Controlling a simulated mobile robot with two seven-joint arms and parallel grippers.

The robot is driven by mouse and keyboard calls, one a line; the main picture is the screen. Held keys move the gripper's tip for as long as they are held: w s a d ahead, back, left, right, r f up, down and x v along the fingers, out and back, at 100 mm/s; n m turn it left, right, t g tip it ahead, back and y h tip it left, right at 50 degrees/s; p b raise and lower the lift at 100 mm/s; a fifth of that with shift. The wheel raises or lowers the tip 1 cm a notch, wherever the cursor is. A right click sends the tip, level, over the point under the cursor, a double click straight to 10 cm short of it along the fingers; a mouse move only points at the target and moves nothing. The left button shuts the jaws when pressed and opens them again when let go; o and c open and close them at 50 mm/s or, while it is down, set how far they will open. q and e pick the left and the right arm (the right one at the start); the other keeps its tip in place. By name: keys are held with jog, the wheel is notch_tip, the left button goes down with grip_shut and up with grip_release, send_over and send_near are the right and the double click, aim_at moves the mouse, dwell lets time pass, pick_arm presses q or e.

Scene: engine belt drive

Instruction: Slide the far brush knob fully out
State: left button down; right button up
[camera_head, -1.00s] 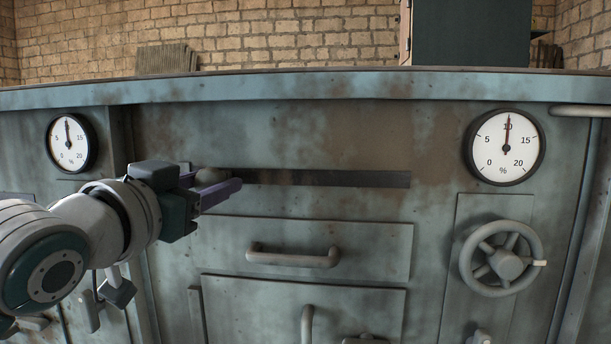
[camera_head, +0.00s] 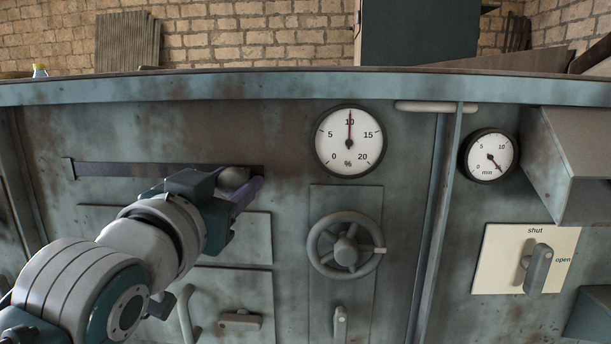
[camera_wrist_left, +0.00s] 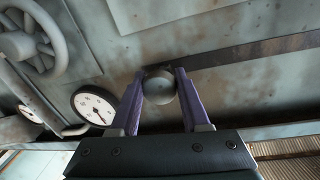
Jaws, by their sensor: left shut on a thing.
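The brush knob (camera_head: 233,178) is a round grey ball on the long dark horizontal slot (camera_head: 130,170) in the worn blue-green panel. It stands near the slot's right end in the head view, and the slot runs empty to its left. My left gripper (camera_head: 240,184) has its purple fingers shut on the knob. In the left wrist view the knob (camera_wrist_left: 159,88) sits between the two fingers (camera_wrist_left: 160,95), with the slot (camera_wrist_left: 255,52) running off to the right. The fingers and wrist hide part of the knob and slot. My right gripper is not in view.
Right of the slot are a percent gauge (camera_head: 349,141) and a handwheel (camera_head: 345,245). Farther right are a minute gauge (camera_head: 489,156), a shut/open lever (camera_head: 538,268) and a protruding metal hood (camera_head: 575,160). Drawer fronts lie below the slot.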

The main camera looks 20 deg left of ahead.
pick_arm(q)
jog(key=shift+d, duration=0.2)
jog(key=c, duration=0.8)
grip_release()
jog(key=o, duration=0.4)
jog(key=shift+d, duration=0.1)
jog(key=s, duration=0.6)
jog(key=s+d+p, duration=0.1)
jog(key=s, duration=0.2)
jog(key=shift+s, duration=0.4)
